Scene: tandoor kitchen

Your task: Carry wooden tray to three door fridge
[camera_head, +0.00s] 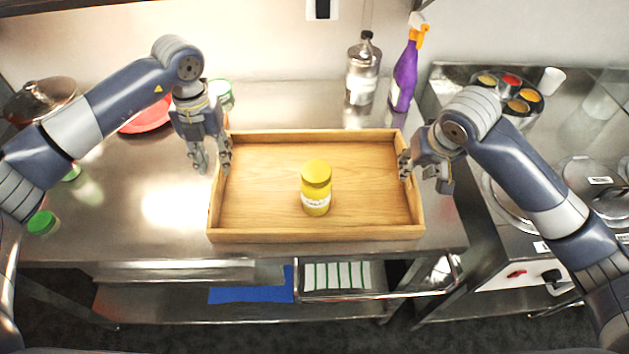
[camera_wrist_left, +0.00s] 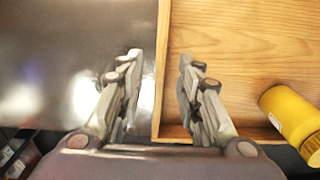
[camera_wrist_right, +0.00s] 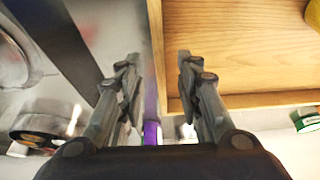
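The wooden tray (camera_head: 260,233) lies flat on the steel counter, with a yellow jar (camera_head: 316,190) standing upright inside it. My left gripper (camera_head: 211,168) is open at the tray's left wall. In the left wrist view its fingers (camera_wrist_left: 158,85) are spread on either side of that wall (camera_wrist_left: 163,60). My right gripper (camera_head: 424,178) is at the tray's right wall. In the right wrist view its fingers (camera_wrist_right: 158,85) are apart, with the wall (camera_wrist_right: 157,40) between them. I cannot tell whether any finger touches the wood. No fridge is in view.
A red plate (camera_head: 146,122) and a lidded pot (camera_head: 40,100) are at the back left. A condiment holder (camera_head: 508,92) stands at the right. The counter left of the tray is mostly clear.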

